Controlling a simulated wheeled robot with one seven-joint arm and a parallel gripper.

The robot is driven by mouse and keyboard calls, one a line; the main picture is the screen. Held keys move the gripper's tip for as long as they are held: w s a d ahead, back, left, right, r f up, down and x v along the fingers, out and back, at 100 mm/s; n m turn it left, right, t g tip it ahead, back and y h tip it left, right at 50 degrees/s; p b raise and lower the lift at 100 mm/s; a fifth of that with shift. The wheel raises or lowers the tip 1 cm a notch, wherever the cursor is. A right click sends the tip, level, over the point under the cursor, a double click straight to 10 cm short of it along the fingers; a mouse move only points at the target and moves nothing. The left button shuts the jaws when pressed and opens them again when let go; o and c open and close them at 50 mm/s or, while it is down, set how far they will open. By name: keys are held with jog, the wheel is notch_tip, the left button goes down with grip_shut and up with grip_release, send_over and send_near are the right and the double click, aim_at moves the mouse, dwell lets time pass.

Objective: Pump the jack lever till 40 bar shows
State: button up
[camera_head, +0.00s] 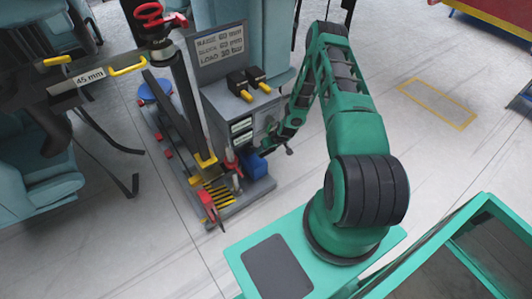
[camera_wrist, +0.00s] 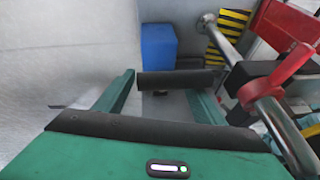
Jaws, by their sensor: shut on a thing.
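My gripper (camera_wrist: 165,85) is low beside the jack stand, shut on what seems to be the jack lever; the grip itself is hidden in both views. In the wrist view a metal rod (camera_wrist: 283,130) with a red handle-like part (camera_wrist: 285,72) and a dark collar runs along the right side of the gripper. In the head view my gripper (camera_head: 284,143) is just right of a blue block (camera_head: 255,165), which is also at the top of the wrist view (camera_wrist: 158,45). I cannot make out a pressure reading.
A grey board (camera_head: 219,52) shows lines in mm and bar, too blurred to read surely. A yellow-striped base (camera_head: 218,193) and a red tool-like part (camera_head: 209,206) stand at the stand's front. A "45 mm" label (camera_head: 90,76) is at the left. Pale floor (camera_head: 300,175) is clear at right.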

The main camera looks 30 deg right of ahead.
jog(key=shift+a+y, duration=0.3)
jog(key=shift+a, duration=0.85)
jog(key=o, duration=1.8)
jog(key=shift+s+r, duration=0.1)
jog(key=shift+o, duration=0.3)
jog(key=shift+d, duration=0.35)
jog(key=shift+s+d+r, duration=0.1)
jog(key=shift+d+r, duration=0.05)
jog(key=shift+r, duration=0.25)
jog(key=shift+s+d+r, duration=0.2)
jog(key=shift+s+r, duration=0.6)
jog(key=shift+r, duration=0.15)
jog(key=s+d, duration=0.4)
jog(key=s, duration=0.6)
jog(key=shift+s, duration=0.25)
jog(key=shift+f, duration=0.1)
